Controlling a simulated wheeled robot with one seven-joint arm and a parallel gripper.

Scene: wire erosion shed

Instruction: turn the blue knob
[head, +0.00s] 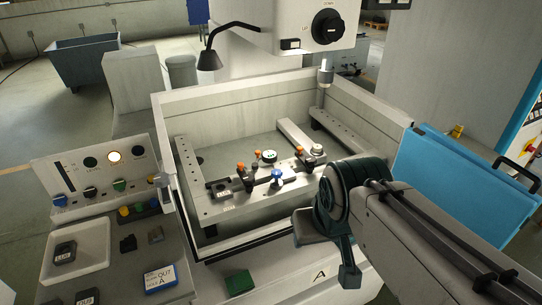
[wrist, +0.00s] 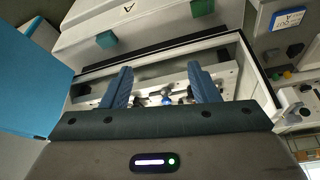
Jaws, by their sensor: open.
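A blue knob (head: 277,175) stands on the clamping fixture inside the open machine tank. It also shows in the wrist view (wrist: 167,98), between and beyond my fingers, partly blurred by its small size. A second blue knob (head: 60,200) is on the control panel at the left. My gripper (wrist: 160,69) is open, with its two blue fingers spread wide and nothing between them. In the head view it is at the tank's front right, apart from the fixture knob and touching no knob that I can see.
The tank's pale wall (head: 230,105) surrounds the fixture plate (head: 215,210). Orange-tipped clamps flank the fixture knob. A spindle nozzle (head: 325,75) hangs at the back right. A blue door panel (head: 450,185) stands at the right. A control panel (head: 95,165) with coloured knobs is at left.

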